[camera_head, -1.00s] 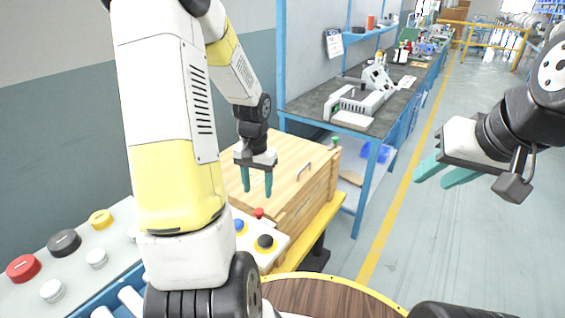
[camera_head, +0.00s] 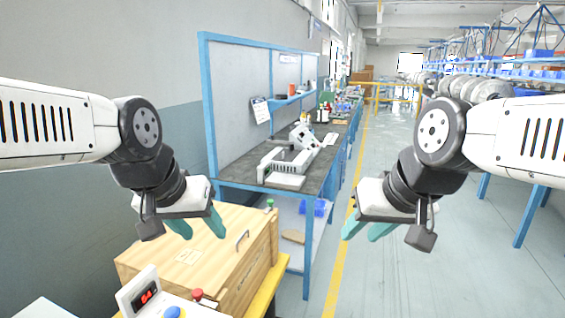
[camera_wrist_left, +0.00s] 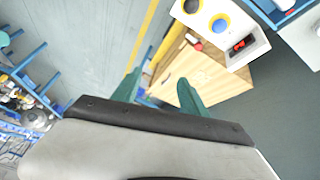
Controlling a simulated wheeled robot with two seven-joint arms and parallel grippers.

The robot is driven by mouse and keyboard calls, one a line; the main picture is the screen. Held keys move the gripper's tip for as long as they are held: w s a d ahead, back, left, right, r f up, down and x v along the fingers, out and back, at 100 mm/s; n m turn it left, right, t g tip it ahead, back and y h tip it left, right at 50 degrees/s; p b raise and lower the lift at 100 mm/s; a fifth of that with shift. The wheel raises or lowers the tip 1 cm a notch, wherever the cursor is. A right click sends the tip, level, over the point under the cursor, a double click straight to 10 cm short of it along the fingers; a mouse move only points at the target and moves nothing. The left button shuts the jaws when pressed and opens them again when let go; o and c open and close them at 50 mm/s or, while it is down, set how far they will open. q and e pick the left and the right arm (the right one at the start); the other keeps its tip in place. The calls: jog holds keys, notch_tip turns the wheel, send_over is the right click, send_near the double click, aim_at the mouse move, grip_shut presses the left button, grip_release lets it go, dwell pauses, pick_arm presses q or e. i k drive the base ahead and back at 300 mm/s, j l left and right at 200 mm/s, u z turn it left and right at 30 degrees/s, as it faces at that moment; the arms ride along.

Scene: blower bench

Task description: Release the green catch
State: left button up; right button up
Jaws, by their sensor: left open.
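A small green knob (camera_head: 269,204), which may be the green catch, stands at the far right corner of the wooden box (camera_head: 160,260). The box has a closed lid with a metal handle (camera_head: 242,240). My left gripper (camera_head: 205,230) is open and empty, and its teal fingers appear over the back part of the lid, left of the green knob. I cannot tell its height above the lid. In the left wrist view the open fingers (camera_wrist_left: 157,85) frame part of the box (camera_wrist_left: 215,82). My right gripper (camera_head: 364,232) is open and empty over the aisle.
Behind the box is a blue-framed workbench (camera_head: 335,150) with a white machine (camera_head: 285,165). The aisle floor (camera_head: 400,285) right of the yellow line is clear.

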aim_at(270, 202)
jog(key=i+l, duration=0.1)
jog(key=l, duration=0.3)
jog(key=i+l, duration=0.15)
jog(key=l, duration=0.2)
jog(key=i+l, duration=0.25)
jog(key=i, duration=0.1)
